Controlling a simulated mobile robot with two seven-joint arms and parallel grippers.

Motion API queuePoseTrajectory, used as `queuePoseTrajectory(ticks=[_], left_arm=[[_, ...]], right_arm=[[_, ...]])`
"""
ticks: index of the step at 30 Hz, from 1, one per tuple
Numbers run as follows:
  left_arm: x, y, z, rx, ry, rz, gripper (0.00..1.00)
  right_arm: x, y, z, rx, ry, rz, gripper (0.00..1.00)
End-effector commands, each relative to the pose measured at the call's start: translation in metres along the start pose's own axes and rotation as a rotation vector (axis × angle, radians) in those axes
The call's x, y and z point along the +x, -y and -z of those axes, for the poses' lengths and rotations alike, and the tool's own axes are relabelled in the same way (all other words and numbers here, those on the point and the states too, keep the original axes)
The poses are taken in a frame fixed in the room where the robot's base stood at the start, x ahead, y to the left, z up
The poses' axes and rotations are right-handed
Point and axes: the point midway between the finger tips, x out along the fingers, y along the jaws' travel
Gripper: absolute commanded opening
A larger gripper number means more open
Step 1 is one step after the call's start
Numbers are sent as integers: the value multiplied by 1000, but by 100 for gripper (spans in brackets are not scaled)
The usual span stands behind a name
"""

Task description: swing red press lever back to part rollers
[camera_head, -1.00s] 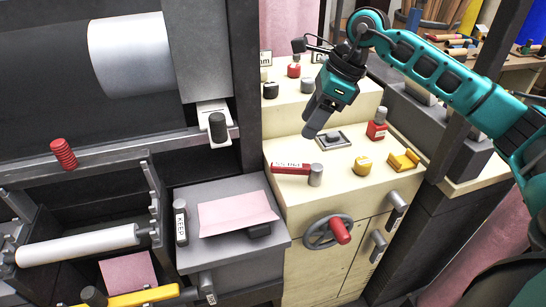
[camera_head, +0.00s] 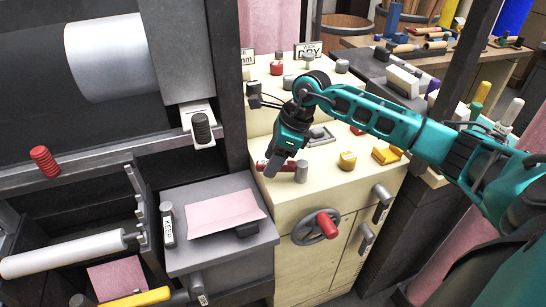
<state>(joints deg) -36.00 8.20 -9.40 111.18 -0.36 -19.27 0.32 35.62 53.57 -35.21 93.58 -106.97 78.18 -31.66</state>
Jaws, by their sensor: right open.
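A red lever bar (camera_head: 262,166) lies flat on top of the cream cabinet, with a grey post (camera_head: 301,171) at its right end. The middle of the bar is hidden behind my right gripper. My right gripper (camera_head: 273,168) points down over the bar. It is open, and I cannot tell whether its fingers touch or straddle the bar. A white roller (camera_head: 65,254) lies across the frame at lower left. A larger white roll (camera_head: 110,58) is up on the left. My left gripper is not in view.
The cream cabinet (camera_head: 345,190) also carries a yellow knob (camera_head: 347,161) and a yellow block (camera_head: 386,155). A handwheel with a red knob (camera_head: 327,224) sticks out of its front. A grey box with a pink sheet (camera_head: 222,212) stands to the left. A dark post rises behind my right arm.

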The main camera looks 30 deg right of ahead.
Motion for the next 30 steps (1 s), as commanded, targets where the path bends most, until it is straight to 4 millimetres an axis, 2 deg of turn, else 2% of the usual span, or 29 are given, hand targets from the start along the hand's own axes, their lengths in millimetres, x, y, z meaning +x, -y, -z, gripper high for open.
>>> queuePoseTrajectory(ticks=[6,22,30], left_arm=[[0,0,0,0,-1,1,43],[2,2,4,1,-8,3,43],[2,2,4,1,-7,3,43]], right_arm=[[0,0,0,0,0,0,52],[0,0,0,0,1,1,2],[-1,0,0,0,1,1,0]])
